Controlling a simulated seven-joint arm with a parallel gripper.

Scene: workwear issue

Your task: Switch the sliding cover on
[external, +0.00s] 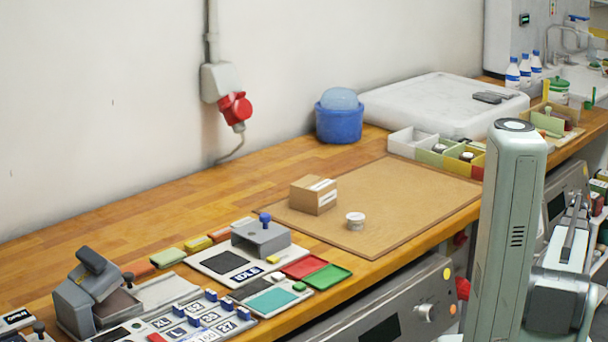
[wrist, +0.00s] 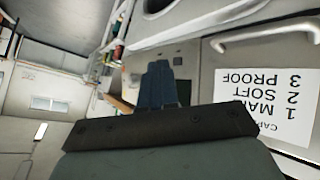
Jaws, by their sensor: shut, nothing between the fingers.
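The sliding cover (external: 262,238) is a grey housing with a blue knob on top. It sits at the back right of a pale base plate (external: 213,262) on the bench. A dark square panel lies uncovered to its left, and a label reading "IDLE" (external: 245,273) shows in front. My gripper (wrist: 160,70) shows in the wrist view with its dark fingers together and nothing between them. It is well away from the cover, which does not show in the wrist view. In the external view my arm stands at the right, far from the cover.
A grey clamp-like device (external: 88,298) stands left of the cover, with labelled blue-topped pieces (external: 205,315) in front. Red (external: 304,267) and green (external: 328,277) trays lie to its right. A cardboard box (external: 313,195) and small jar (external: 355,221) stand on a brown mat (external: 420,205).

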